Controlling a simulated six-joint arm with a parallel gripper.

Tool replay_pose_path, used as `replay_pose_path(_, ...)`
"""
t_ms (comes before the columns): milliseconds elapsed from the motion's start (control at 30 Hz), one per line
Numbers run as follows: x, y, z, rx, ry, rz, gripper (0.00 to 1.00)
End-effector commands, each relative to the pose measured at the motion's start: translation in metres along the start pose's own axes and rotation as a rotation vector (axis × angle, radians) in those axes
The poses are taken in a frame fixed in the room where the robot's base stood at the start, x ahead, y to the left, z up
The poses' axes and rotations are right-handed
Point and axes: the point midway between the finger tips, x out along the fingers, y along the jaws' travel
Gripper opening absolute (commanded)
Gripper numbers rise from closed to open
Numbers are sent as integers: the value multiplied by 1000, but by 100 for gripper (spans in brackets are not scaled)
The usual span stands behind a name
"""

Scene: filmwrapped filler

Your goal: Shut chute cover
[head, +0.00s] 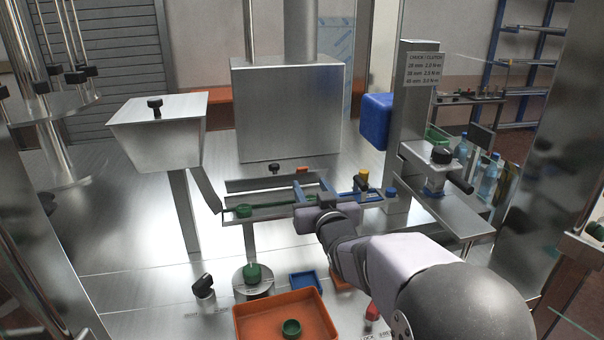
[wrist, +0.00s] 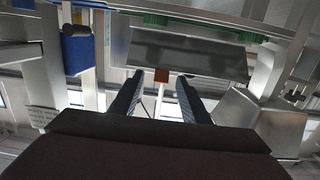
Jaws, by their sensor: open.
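The chute (head: 262,212) is a narrow metal channel running left to right across the middle of the head view, with a green cap (head: 243,210) near its left end. A long grey panel (head: 250,184), which looks like the chute cover, stands raised and tilted behind the channel, leaving it uncovered. In the wrist view the panel shows as a dark plate (wrist: 190,52) with an orange tab (wrist: 162,75) at its edge. My gripper (head: 314,184) is open and empty over the chute. In the wrist view its fingertips (wrist: 158,80) lie either side of the tab; contact cannot be told.
A metal hopper (head: 155,135) stands left, and a large steel box (head: 290,115) behind the panel. A blue box (head: 376,120) and a post (head: 412,170) stand right. An orange tray (head: 262,322) with a green cap and a small blue tray (head: 306,282) sit in front.

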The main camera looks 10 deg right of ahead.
Motion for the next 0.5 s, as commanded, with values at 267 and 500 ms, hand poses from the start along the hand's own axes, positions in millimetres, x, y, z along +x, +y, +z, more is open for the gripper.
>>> replay_pose_path(267,3,-5,-15,-7,78,-15,42)
replay_pose_path(500,12,-5,-16,-7,75,-15,42)
